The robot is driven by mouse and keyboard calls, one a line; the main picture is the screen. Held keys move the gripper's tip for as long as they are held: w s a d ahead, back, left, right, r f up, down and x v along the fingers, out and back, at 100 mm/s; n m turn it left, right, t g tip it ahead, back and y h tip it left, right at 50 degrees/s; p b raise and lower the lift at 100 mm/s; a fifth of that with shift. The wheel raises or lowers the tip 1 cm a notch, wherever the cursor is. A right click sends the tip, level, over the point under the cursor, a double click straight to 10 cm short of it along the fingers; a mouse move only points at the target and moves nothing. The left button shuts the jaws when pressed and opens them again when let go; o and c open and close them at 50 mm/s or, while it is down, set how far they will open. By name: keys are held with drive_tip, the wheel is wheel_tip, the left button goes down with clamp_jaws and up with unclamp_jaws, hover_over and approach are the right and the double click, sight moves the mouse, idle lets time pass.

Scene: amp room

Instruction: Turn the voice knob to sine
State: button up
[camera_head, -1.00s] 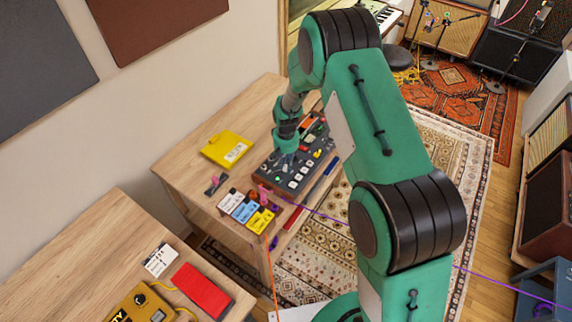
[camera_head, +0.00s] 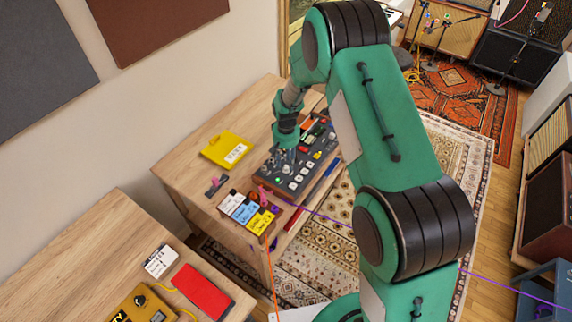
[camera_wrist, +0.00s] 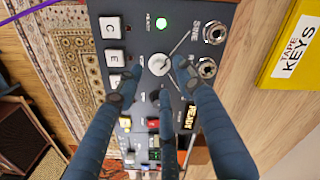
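The voice knob (camera_wrist: 159,65) is a small round pale grey knob on the dark control panel (camera_wrist: 142,12), seen in the wrist view. The word SINE is printed to the upper right of it, and thin lines run out from it across the panel. Which way its pointer faces is too small to tell. My gripper (camera_wrist: 158,75) has its dark blue fingers spread around the knob, with gaps visible at its sides. Contact cannot be made out. In the head view my gripper (camera_head: 284,157) is low over the panel (camera_head: 268,180), and the knob is hidden.
A yellow box (camera_head: 227,150) and coloured blocks (camera_head: 245,212) share the wooden table (camera_head: 190,180).

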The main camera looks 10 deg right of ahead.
wheel_tip(320, 180, up, 9)
drive_tip(key=shift+f, duration=0.2)
idle(0.6)
wheel_tip(320, 180, up, 17)
drive_tip(key=t, duration=0.1)
hover_over(286, 167)
drive_tip(key=s+d, duration=0.2)
drive_tip(key=s, duration=0.4)
drive_tip(key=s+d+r+t, duration=0.2)
drive_tip(key=s+r, duration=0.8)
drive_tip(key=r, duration=0.2)
drive_tip(key=s+d+r+t, duration=0.1)
drive_tip(key=s+r, duration=0.2)
drive_tip(key=s, duration=0.9)
drive_tip(key=s+d+r+t+b, duration=0.1)
drive_tip(key=s+r, duration=0.3)
drive_tip(key=s, duration=0.9)
drive_tip(key=shift+s+d+r+t, duration=0.15)
drive_tip(key=shift+s+d+t, duration=0.05)
drive_tip(key=shift+t, duration=0.1)
